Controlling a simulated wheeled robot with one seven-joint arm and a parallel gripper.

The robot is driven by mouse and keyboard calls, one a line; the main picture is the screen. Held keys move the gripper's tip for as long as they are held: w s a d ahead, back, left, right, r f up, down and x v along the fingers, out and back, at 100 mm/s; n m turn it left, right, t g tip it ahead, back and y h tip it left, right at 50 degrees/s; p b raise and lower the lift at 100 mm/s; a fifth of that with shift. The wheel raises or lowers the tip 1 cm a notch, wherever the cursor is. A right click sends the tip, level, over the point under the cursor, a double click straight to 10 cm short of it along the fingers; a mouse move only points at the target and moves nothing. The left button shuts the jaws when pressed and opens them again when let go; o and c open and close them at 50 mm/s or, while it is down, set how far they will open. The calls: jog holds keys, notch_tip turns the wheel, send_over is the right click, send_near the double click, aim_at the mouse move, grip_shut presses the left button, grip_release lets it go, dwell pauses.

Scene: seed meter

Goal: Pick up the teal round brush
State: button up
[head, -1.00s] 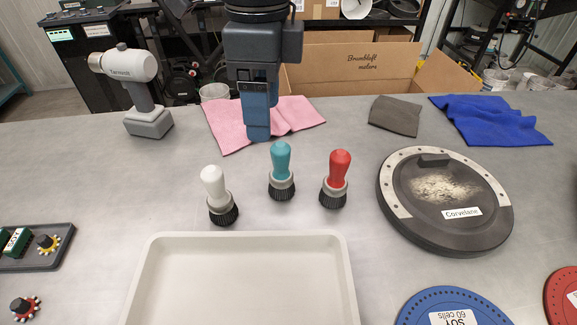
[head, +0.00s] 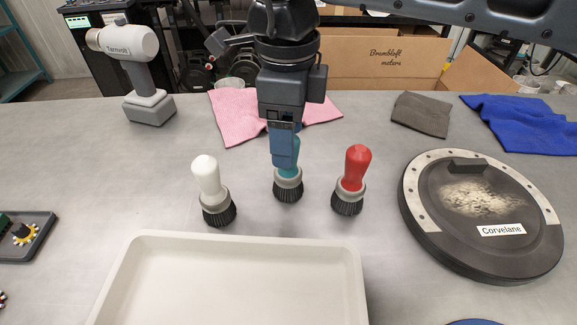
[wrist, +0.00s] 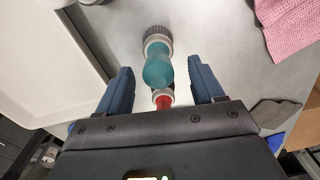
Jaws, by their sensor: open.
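The teal round brush (head: 288,186) stands upright on the grey table between the white brush (head: 208,180) and the red brush (head: 353,172). In the head view my gripper (head: 285,160) is over it and hides most of its teal handle. In the wrist view the teal brush (wrist: 158,68) lies ahead of and between the two fingers of my open gripper (wrist: 159,78), with space on both sides of it. Part of the red brush (wrist: 163,101) shows behind it there.
A pale tray (head: 235,240) stands in front of the brushes. A dark round plate labelled Corvelane (head: 480,245) lies to the right. A pink cloth (head: 235,115) lies behind the brushes, and a grey drill-like tool (head: 140,70) stands at the back left.

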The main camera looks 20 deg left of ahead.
jog(key=shift+s+f, duration=0.1)
jog(key=shift+f, duration=1.55)
jog(key=c, duration=1.1)
jog(key=shift+r, duration=0.15)
notch_tip(320, 180, up, 10)
jog(key=shift+f+b, duration=0.1)
jog(key=shift+b, duration=0.2)
